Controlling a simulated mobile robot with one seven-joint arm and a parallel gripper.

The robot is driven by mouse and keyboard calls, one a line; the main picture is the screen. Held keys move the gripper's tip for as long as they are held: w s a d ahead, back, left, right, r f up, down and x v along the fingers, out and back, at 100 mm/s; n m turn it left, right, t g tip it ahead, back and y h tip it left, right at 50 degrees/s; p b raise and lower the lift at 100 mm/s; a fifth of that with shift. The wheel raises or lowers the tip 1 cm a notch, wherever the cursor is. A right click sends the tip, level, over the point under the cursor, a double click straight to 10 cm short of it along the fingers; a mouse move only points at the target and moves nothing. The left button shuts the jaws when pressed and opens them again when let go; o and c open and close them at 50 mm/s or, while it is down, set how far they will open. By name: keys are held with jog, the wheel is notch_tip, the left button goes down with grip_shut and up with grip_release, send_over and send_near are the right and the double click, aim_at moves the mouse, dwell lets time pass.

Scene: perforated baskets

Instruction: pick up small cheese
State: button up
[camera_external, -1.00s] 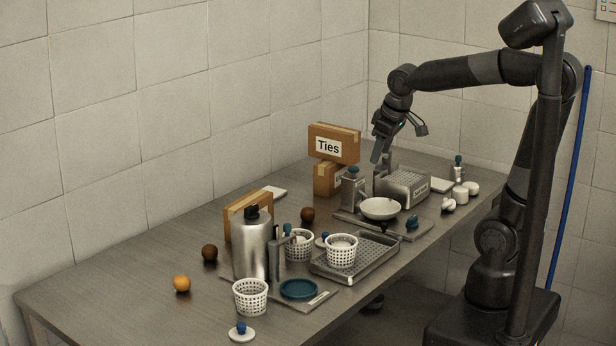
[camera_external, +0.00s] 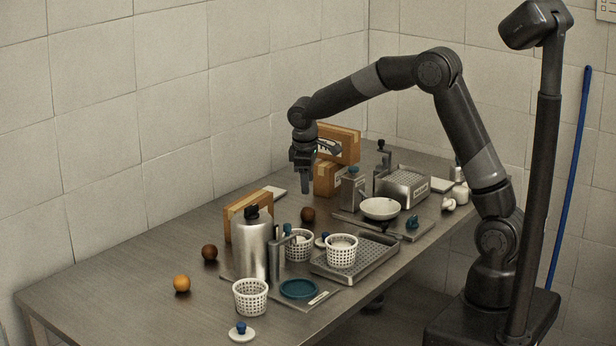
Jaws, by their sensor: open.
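I cannot single out a small cheese for certain. White contents show in the middle basket (camera_external: 342,256) and the back basket (camera_external: 299,251), and may be cheese; the view is too small to tell. My gripper (camera_external: 306,186) is open and empty, pointing down above the table, in front of the stacked cardboard boxes. It is behind and above the baskets, with a dark brown ball (camera_external: 308,215) just below it in the picture. The front white basket (camera_external: 251,301) stands nearer the camera; its inside is hard to make out.
A tall metal canister (camera_external: 252,247) and a cardboard box (camera_external: 234,222) stand left of the baskets. The middle basket is on a perforated metal tray (camera_external: 372,262). A metal box (camera_external: 402,189) and white bowl (camera_external: 380,208) are right. The table's left end is mostly clear.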

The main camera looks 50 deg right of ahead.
aim_at(307, 209)
jog(key=x, duration=1)
jog(key=shift+a+f, duration=0.2)
jog(key=shift+f, duration=0.15)
jog(key=shift+w, duration=0.1)
jog(key=c, duration=0.8)
